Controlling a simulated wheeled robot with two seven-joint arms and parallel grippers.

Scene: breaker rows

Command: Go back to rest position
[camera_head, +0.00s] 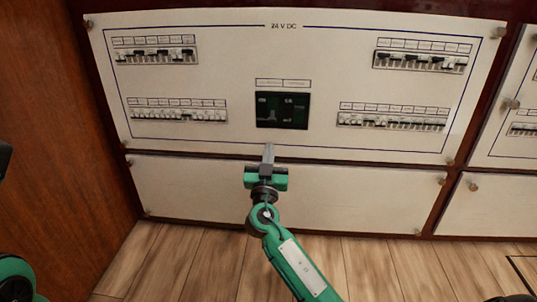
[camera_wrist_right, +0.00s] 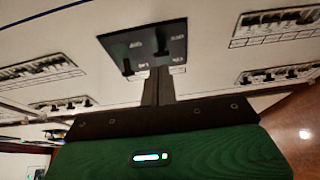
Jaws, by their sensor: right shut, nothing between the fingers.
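My right gripper (camera_head: 268,153) is in the middle of the head view, in front of the lower edge of the white 24 V DC panel (camera_head: 230,75). Its fingers are shut together with nothing between them. My left gripper is not in view; only dark and green parts of my left arm show at the left edge of the head view.
Breaker rows sit at upper left (camera_head: 156,56), upper right (camera_head: 420,61), lower left (camera_head: 178,115) and lower right (camera_head: 391,121). A blank white panel (camera_head: 350,195) is below. A wooden wall (camera_head: 40,120) stands at left. The wooden floor (camera_head: 190,260) is clear.

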